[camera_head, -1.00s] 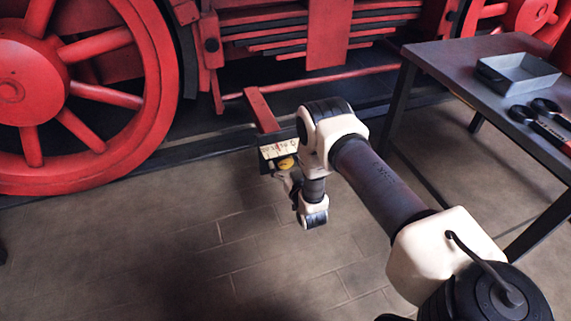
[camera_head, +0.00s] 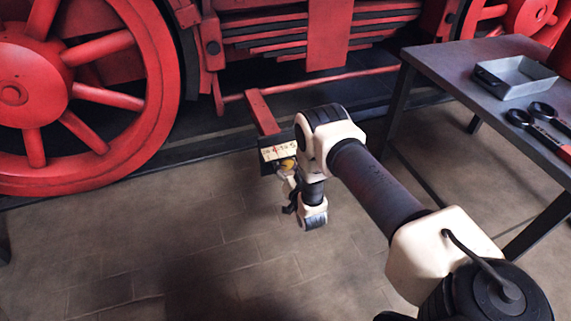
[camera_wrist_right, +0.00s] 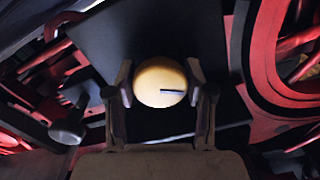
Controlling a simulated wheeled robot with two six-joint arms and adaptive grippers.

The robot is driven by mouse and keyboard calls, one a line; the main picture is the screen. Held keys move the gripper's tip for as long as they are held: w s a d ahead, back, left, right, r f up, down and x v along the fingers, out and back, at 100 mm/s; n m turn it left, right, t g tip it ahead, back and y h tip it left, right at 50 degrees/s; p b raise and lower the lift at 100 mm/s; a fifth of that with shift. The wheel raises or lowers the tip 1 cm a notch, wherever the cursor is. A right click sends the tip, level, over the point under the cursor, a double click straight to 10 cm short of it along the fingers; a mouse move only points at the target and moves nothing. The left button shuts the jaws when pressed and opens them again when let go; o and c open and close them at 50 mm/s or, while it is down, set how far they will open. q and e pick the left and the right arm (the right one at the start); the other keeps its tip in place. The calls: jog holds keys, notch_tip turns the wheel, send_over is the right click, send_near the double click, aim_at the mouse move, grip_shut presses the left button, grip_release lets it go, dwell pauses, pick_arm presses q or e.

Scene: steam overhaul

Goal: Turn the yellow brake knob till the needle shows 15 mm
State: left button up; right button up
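The yellow brake knob (camera_head: 287,164) sits below a small pale scale plate (camera_head: 280,152) on a dark housing under the locomotive. The scale's marks and needle are too small to read. My right gripper (camera_head: 289,173) is at the knob and partly covers it in the head view. In the right wrist view, the knob (camera_wrist_right: 158,78) lies between the two fingers (camera_wrist_right: 160,85), with a dark line from its middle toward the right. The fingers look very close to its sides; whether they press on it I cannot tell. My left gripper is out of view.
A large red wheel (camera_head: 70,84) stands at the left. A red bar (camera_head: 262,112) reaches down to the housing. At the right, a dark table (camera_head: 440,62) holds a grey tray (camera_head: 515,90) and tools. The paved floor in front is clear.

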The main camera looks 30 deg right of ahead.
jog(key=o, duration=0.3)
jog(key=v, duration=1.2)
